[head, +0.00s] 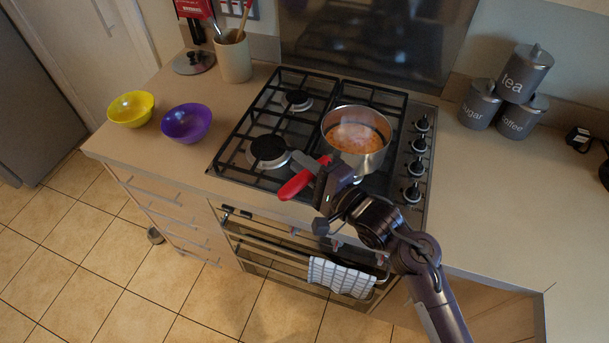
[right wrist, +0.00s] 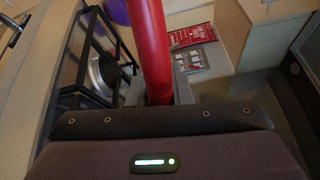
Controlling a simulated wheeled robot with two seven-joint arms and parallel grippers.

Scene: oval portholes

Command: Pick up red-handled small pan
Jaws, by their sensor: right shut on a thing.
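The small pan (head: 357,139) is silver with orange-brown contents and sits over the right side of the hob. Its red handle (head: 297,184) points toward the front left. My right gripper (head: 322,176) is shut on the red handle, near where the handle meets the pan. In the right wrist view the red handle (right wrist: 153,50) rises from between the fingers, which are mostly hidden by the gripper body. I cannot tell whether the pan touches the grate. My left gripper is not in view.
The black-grated hob (head: 268,117) has knobs (head: 416,168) on its right. A yellow bowl (head: 131,109), a purple bowl (head: 186,123) and a utensil pot (head: 234,58) stand left. Labelled canisters (head: 524,73) stand back right. A towel (head: 340,277) hangs on the oven. The right counter is largely clear.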

